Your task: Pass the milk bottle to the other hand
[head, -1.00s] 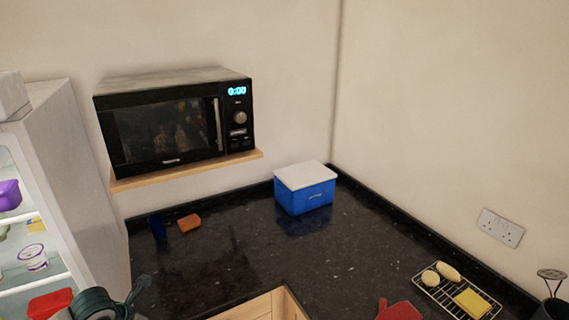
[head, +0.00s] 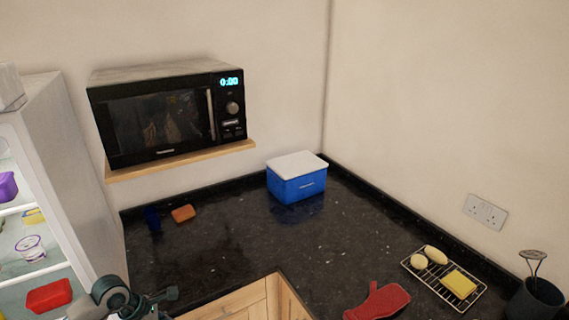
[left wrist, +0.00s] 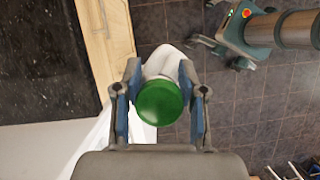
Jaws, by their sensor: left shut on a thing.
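The milk bottle (left wrist: 163,68) is white with a round green cap (left wrist: 160,102). In the left wrist view my left gripper (left wrist: 160,80) is shut on it, with a finger on each side near the cap. The cap faces the camera and hides much of the bottle's body. In the head view only a grey-green part of my left arm shows at the lower left edge, and the bottle is not seen there.
The dark counter holds a blue cool box (head: 297,180), an orange sponge (head: 183,213), a red oven mitt (head: 378,301) and a wire rack (head: 410,264). A microwave (head: 165,118) sits on a shelf. An open fridge (head: 62,160) stands at left. The counter's middle is clear.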

